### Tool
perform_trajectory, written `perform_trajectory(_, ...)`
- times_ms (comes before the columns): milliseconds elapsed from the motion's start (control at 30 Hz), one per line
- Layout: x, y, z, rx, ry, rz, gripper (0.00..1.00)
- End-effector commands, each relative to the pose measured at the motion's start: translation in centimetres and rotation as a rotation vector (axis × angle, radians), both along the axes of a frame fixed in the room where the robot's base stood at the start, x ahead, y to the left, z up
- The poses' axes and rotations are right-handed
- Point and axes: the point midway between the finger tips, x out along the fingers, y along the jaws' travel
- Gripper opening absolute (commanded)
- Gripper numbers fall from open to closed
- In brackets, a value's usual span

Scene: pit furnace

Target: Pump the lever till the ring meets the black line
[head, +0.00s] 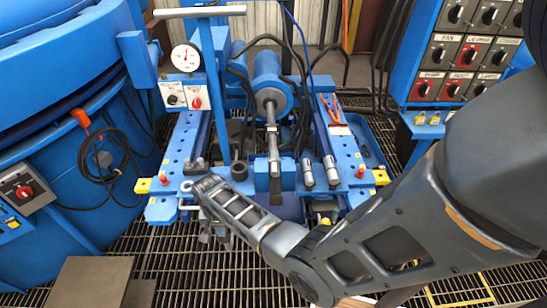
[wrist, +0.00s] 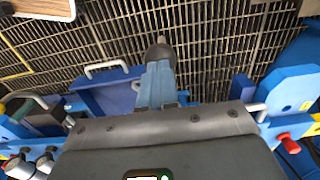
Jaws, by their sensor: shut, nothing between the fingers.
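A tall blue post with a pale crossbar handle (head: 200,12) stands at the back left of the blue machine and looks like the lever. A silver rod (head: 272,130) with collar-like bands extends from the blue cylinder (head: 269,82). I cannot tell which band is the ring, and no black line can be made out. My gripper (head: 207,233) is shut and empty, low at the machine's front left, partly hidden by my arm. It is well apart from the crossbar.
A dial gauge (head: 186,57) sits beside the post. A large blue vessel (head: 85,190) stands at left and a switch panel (head: 465,50) at right. Short silver cylinders (head: 307,172) and red knobs (head: 360,171) line the machine's front. Grating covers the floor.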

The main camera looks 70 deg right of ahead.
Motion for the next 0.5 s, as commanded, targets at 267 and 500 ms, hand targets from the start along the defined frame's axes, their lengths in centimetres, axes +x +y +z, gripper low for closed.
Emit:
perform_trajectory(267, -0.1, 0.3, -1.4, 0.0, 0.0, 0.0, 0.0)
perform_trajectory(500, -0.2, 0.5, -2.5, 0.0, 0.0, 0.0, 0.0)
